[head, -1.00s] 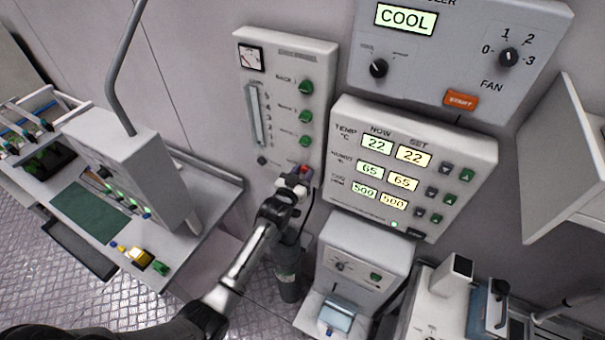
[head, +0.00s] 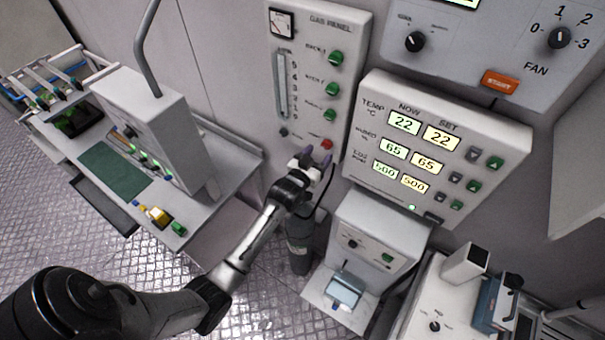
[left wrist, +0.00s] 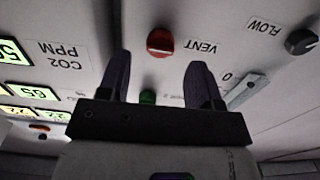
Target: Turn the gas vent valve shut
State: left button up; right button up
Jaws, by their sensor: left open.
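The vent valve is a red knob (head: 327,143) at the lower right of the gas panel (head: 355,30) in the head view. In the left wrist view the red knob (left wrist: 160,41) has the word VENT beside it, upside down. My left gripper (head: 318,157) is just below the knob, open and empty. In the left wrist view the dark fingers of the left gripper (left wrist: 160,60) are spread, with the knob beyond their tips and roughly centred between them. The knob looks apart from both fingers. Its turn position cannot be told. My right gripper is not in view.
Green rack knobs (head: 330,115) sit above the vent knob. A dark flow knob (left wrist: 301,41) is on the panel too. The climate display (head: 455,130) is close on the right. A dark cylinder (head: 300,245) stands below, and a bench (head: 235,170) is at left.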

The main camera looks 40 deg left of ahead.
pick_arm(q)
jog(key=b+v, duration=0.1)
jog(key=v, duration=0.9)
jog(key=shift+f, duration=0.1)
dwell(0.3)
jog(key=s+d+f+g+h, duration=0.1)
jog(key=s+f+g, duration=0.2)
jog(key=f+g, duration=0.25)
jog(key=s+d+r+m+g+h+p, duration=0.1)
jog(key=s+d, duration=0.5)
jog(key=s, duration=0.6)
jog(key=s+d+r+m+g+h+p, duration=0.2)
jog(key=s+d+g+p, duration=0.5)
jog(key=s, duration=0.5)
notch_tip(320, 180, up, 3)
jog(key=shift+s+d+f+m+p, duration=0.15)
jog(key=shift+s+d+m+p, duration=0.2)
jog(key=shift+m, duration=0.45)
jog(key=shift+w+a+g, duration=0.1)
jog(key=shift+w+g, duration=0.05)
jog(key=shift+g, duration=0.1)
